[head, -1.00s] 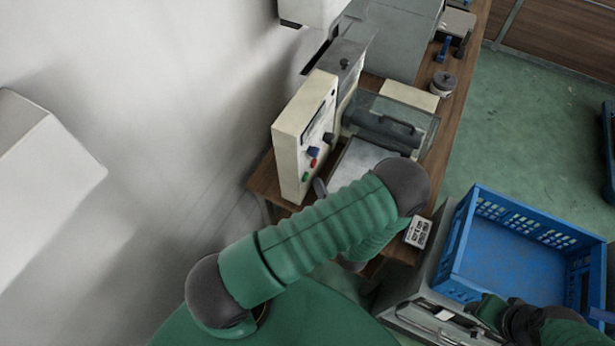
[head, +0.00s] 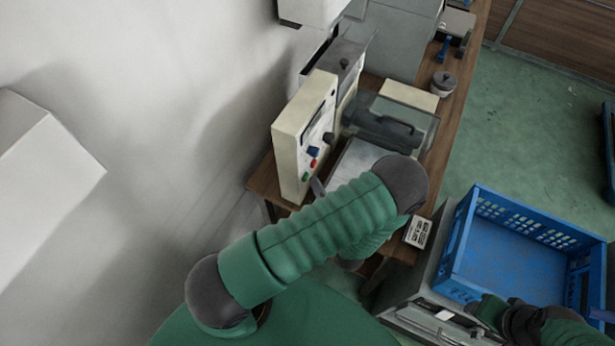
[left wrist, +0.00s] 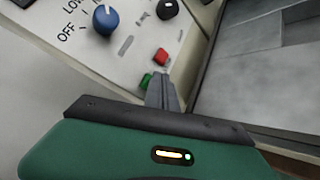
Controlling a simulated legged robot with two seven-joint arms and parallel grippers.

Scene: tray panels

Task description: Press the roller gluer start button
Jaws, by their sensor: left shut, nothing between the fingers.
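The roller gluer (head: 385,125) stands on the wooden bench, with its cream control panel (head: 292,130) on its left side. The panel carries a green button (head: 306,177), a red button (head: 313,163) and a blue knob. The left wrist view shows the green button (left wrist: 146,80), red button (left wrist: 161,56) and blue knob (left wrist: 105,19) up close. My left gripper (head: 316,184) is shut and empty, its tips (left wrist: 160,84) right beside the green button; I cannot tell whether they touch. My right gripper (head: 515,318) is partly in view at lower right, its jaws unclear.
My left arm covers part of the bench front. A blue crate (head: 515,255) stands at the right. A small lidded pot (head: 444,82) sits on the bench farther back. The wall is close on the left; green floor lies open at right.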

